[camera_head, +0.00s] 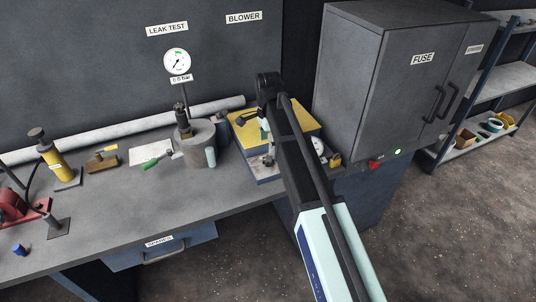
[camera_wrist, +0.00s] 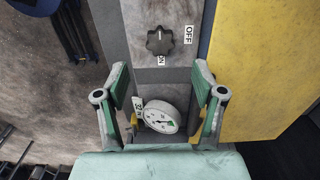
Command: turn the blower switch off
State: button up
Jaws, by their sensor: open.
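The blower switch is a dark lobed knob (camera_wrist: 160,41) on a grey panel (camera_wrist: 172,12), in the upper middle of the wrist view. An OFF label (camera_wrist: 188,34) is to its right and an ON label (camera_wrist: 162,60) is just below it. A small pale mark shows on the knob's upper part; its exact setting is hard to tell. My gripper (camera_wrist: 160,73) is open and empty, its fingers apart to the lower left and lower right of the knob, not touching it. In the head view my gripper (camera_head: 265,126) is over the yellow-topped unit (camera_head: 301,113); the knob is not distinguishable there.
A round white gauge (camera_wrist: 161,117) lies between the finger bases in the wrist view. A yellow panel (camera_wrist: 258,70) is close on the right. In the head view, a grey FUSE cabinet (camera_head: 370,85) stands right of my arm, and a grey cylinder (camera_head: 199,142) stands left of it.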

aim_at(268, 158)
notch_tip(268, 158, down, 7)
jog(key=shift+f+p, duration=0.2)
jog(key=shift+p, duration=0.6)
jog(key=shift+c, duration=0.4)
jog(key=c, duration=1)
